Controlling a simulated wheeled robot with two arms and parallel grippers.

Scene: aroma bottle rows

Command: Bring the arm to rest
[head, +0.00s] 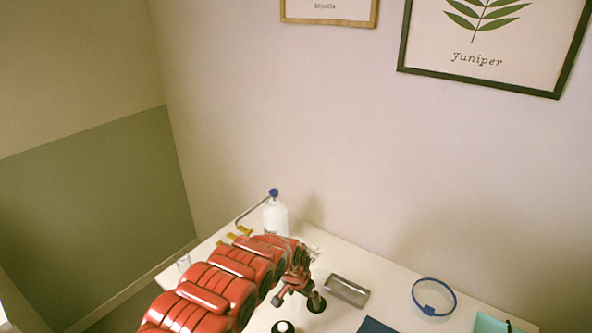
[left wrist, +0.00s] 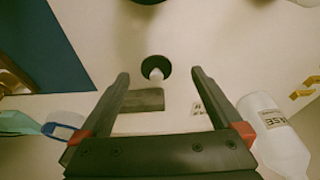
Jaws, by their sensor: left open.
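My left arm reaches in from the lower left of the head view. Its gripper (head: 298,291) is over the table near the small dark bottles. In the left wrist view the gripper (left wrist: 160,74) has its two fingers spread, with nothing held between them. A dark round bottle with a pale top (left wrist: 156,69) shows beyond the fingertips, apart from them. In the head view one dark bottle (head: 316,303) stands beside the gripper and another (head: 283,327) is at the bottom edge. My right gripper is in neither view.
A white bottle with a blue cap (head: 275,217) stands behind my arm.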

